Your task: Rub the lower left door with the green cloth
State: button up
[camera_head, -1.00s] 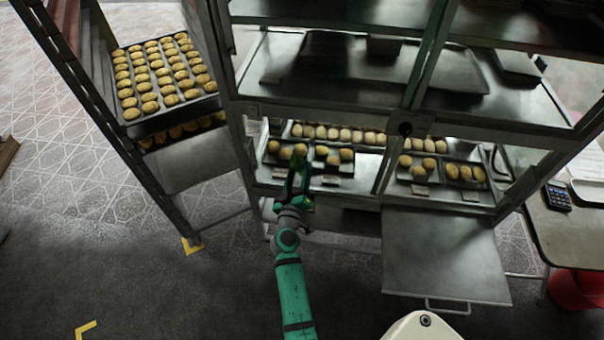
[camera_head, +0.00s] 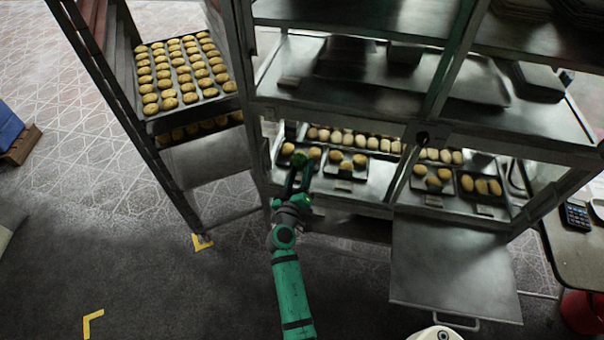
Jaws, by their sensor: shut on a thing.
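My gripper (camera_head: 297,180) is in front of the lower left opening of the metal oven, at the end of my green arm. It is shut on a small green thing (camera_head: 299,159) at its tips, which looks like the green cloth; the fingers partly hide it. Behind it, buns on trays (camera_head: 347,161) show in the lower left bay. I cannot make out a separate lower left door there, nor whether the cloth touches anything. A lower right door panel (camera_head: 455,262) with a handle hangs open, downward.
A tall rack (camera_head: 205,160) with trays of buns stands left of the oven. At right is a table (camera_head: 578,250) with a calculator (camera_head: 577,213) and a red bucket (camera_head: 583,312) below. Dark floor at front left is clear.

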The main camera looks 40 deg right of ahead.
jog(key=shift+s+d+r, duration=0.4)
jog(key=shift+s+d, duration=0.05)
jog(key=shift+d, duration=0.2)
jog(key=shift+s+d+f, duration=0.1)
jog(key=shift+s+d, duration=0.45)
jog(key=shift+s, duration=0.25)
jog(key=shift+s+d+f, duration=0.1)
jog(key=shift+s+d, duration=0.4)
jog(key=shift+s, duration=0.3)
jog(key=shift+s+d, duration=0.55)
jog(key=shift+s, duration=0.25)
jog(key=shift+s+d, duration=1.7)
jog(key=shift+s, duration=0.05)
jog(key=shift+a, duration=0.1)
jog(key=shift+w+a, duration=1.3)
jog(key=shift+w, duration=0.25)
jog(key=shift+w+a, duration=1.3)
jog(key=shift+w, duration=0.25)
jog(key=shift+w+a+r, duration=0.1)
jog(key=shift+w+a, duration=0.5)
jog(key=shift+w, duration=0.25)
jog(key=shift+w+a+r, duration=0.1)
jog(key=shift+w+a, duration=0.45)
jog(key=shift+w, duration=0.25)
jog(key=shift+a, duration=0.1)
